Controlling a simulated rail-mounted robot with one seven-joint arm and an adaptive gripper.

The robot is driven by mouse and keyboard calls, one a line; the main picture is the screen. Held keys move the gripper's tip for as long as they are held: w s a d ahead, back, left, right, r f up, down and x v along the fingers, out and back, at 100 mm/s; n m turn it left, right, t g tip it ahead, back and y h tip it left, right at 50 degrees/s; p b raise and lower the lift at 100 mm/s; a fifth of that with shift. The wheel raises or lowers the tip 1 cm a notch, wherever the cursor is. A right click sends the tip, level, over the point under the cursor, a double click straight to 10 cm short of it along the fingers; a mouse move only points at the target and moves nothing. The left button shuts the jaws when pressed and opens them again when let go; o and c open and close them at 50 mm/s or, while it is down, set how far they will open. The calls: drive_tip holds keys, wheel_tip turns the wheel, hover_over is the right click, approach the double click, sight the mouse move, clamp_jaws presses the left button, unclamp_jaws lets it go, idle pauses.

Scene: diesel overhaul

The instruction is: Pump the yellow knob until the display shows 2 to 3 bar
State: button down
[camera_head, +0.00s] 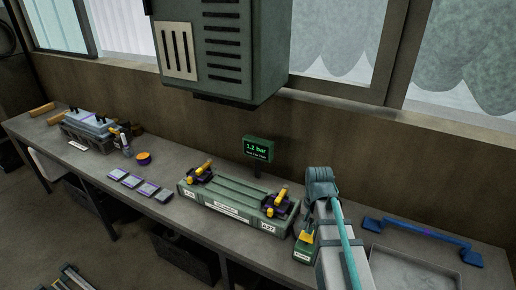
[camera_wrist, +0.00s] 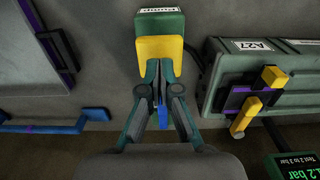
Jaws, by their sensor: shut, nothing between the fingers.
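The yellow knob (camera_head: 307,237) sits on a small green pump block (camera_head: 303,253) on the bench, just left of my arm. In the wrist view the yellow knob (camera_wrist: 160,48) is at top centre, with a labelled green block (camera_wrist: 160,22) behind it. My gripper (camera_wrist: 160,72) is shut and empty. Its fingertips overlap the near edge of the knob in the wrist view; I cannot tell whether they touch it. The display (camera_head: 258,150) reads 1.2 bar, with a smaller line of text below; part of it shows in the wrist view (camera_wrist: 294,166).
A green case (camera_head: 230,205) with yellow-handled latches, labelled A27 at its right end, stands left of the pump. A blue handle bar (camera_head: 420,236) and a grey tray (camera_head: 415,270) lie to the right. A large green-grey cabinet (camera_head: 222,50) hangs above the bench.

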drive_tip(key=shift+f, duration=0.15)
idle(0.3)
drive_tip(key=shift+f+b, duration=1.15)
drive_tip(key=shift+f, duration=0.9)
drive_tip(key=shift+r+p, duration=1.75)
drive_tip(key=shift+r, duration=0.45)
drive_tip(key=shift+f, duration=0.1)
drive_tip(key=shift+f+b, duration=1.15)
drive_tip(key=shift+f, duration=0.85)
drive_tip(key=shift+r+p, duration=1.6)
drive_tip(key=shift+r, duration=0.5)
